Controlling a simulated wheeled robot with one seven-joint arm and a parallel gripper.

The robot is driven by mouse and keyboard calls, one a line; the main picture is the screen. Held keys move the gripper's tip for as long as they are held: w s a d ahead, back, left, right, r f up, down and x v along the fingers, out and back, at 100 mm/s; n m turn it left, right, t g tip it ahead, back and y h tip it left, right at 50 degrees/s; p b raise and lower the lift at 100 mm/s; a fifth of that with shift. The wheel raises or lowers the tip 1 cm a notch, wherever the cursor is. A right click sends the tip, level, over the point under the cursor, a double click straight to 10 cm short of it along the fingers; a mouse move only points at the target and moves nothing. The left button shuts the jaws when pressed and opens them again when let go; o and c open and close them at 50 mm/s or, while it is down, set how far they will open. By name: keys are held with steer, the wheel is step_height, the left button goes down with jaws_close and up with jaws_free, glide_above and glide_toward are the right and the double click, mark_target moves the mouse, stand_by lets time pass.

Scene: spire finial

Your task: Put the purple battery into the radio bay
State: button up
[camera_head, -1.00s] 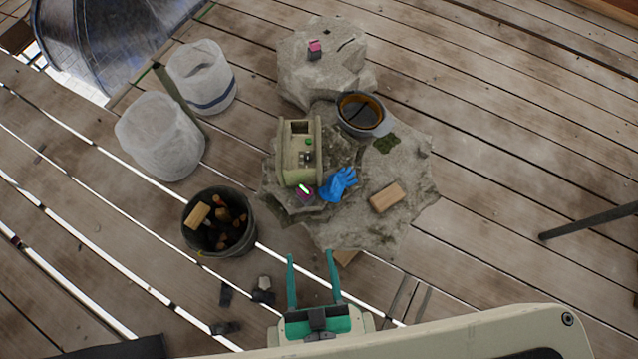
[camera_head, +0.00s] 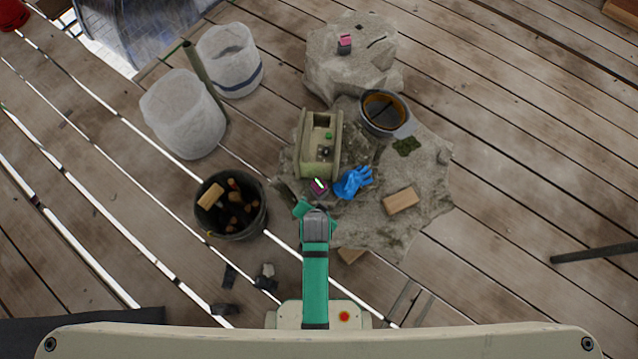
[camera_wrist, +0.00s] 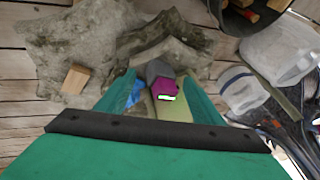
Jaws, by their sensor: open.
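The purple battery (camera_head: 318,187), with a bright strip on it, lies on the rock at the near end of the olive radio (camera_head: 306,172). In the wrist view the battery (camera_wrist: 164,88) shows purple with a grey end, between my open fingers as seen from there. My gripper (camera_head: 304,207) is open and empty, just on the near side of the battery; I cannot tell its height above it. In the wrist view the gripper (camera_wrist: 160,85) has a finger on each side. The radio has an open top with a green knob inside; in the wrist view it (camera_wrist: 175,108) is partly hidden.
A blue glove (camera_head: 353,182) lies right of the battery, with a tan block (camera_head: 401,201) beyond it. A grey pot (camera_head: 402,128) stands behind right. A pink-and-grey block (camera_head: 345,43) sits on the far rock. A dark bucket (camera_head: 252,225) stands left, with white containers (camera_head: 183,115) behind.

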mark_target(319, 183)
steer(key=w+r+m+g, duration=0.1)
steer(key=w, duration=0.2)
steer(key=w+r+m+g, duration=0.1)
steer(key=w+r+g, duration=0.1)
steer(key=w, duration=0.2)
steer(key=w+d+r+m+g, duration=0.1)
steer(key=w+r+g, duration=0.1)
steer(key=w, duration=0.1)
steer(key=shift+w+m, duration=0.15)
steer(key=shift+m, duration=0.15)
steer(key=shift+g, duration=0.3)
step_height(319, 183, down, 6)
steer(key=shift+w+d+r, duration=0.1)
steer(key=shift+w+d+f, duration=0.1)
steer(key=shift+w+f, duration=0.05)
steer(key=shift+f, duration=1.1)
steer(key=shift+w+f, duration=0.1)
steer(key=shift+f, duration=1.1)
jaws_close()
steer(key=shift+r, duration=0.1)
